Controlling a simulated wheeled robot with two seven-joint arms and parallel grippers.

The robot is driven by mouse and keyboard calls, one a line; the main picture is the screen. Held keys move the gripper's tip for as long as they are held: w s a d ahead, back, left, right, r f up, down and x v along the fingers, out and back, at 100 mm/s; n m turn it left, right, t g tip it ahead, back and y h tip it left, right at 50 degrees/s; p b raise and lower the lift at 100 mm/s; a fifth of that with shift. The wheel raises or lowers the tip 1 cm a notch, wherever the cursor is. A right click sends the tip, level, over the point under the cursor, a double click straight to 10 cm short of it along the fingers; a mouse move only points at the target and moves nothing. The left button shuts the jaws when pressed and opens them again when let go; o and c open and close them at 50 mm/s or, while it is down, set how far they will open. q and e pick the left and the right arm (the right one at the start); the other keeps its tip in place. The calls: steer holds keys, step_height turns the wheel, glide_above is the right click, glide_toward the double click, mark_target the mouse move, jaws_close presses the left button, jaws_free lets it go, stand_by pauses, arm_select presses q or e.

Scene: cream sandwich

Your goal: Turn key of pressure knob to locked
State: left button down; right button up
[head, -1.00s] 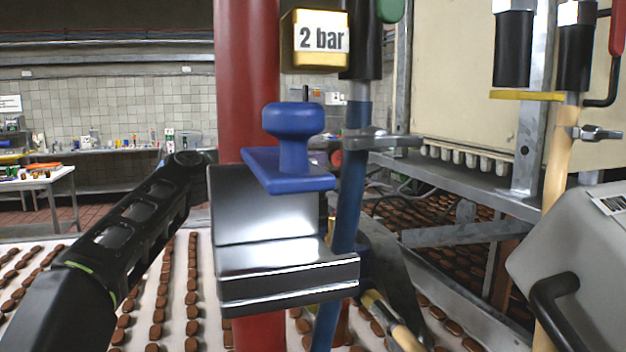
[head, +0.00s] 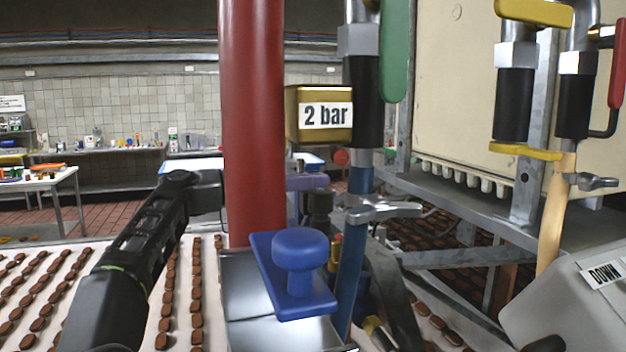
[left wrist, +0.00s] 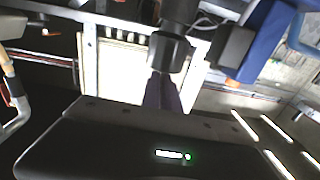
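A black pressure knob (head: 318,206) stands right of the red pipe, below the yellow "2 bar" box (head: 324,116). The blue hose in front crowds its right side. In the left wrist view, a black knob (left wrist: 168,52) is straight ahead of my gripper. My left gripper (head: 307,183) reaches behind the red pipe. Its purple-tinted finger parts show at the top of the knob, and in the left wrist view (left wrist: 164,92) they point at it. Whether they touch or grip is unclear. I cannot make out the key. My right gripper is not in view.
The red pipe (head: 252,120) hides part of my left gripper. A blue knobbed plate (head: 298,262) on a metal box stands in front. A blue hose (head: 352,265) with a clamp runs on the right. A grey "DOWN" box (head: 570,305) is at lower right.

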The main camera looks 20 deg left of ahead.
arm_select(q)
steer(key=c, duration=1.6)
jaws_free()
steer(key=b+v, duration=0.2)
steer(key=v, duration=0.5)
steer(key=shift+s+a, duration=0.2)
steer(key=shift+a, duration=0.1)
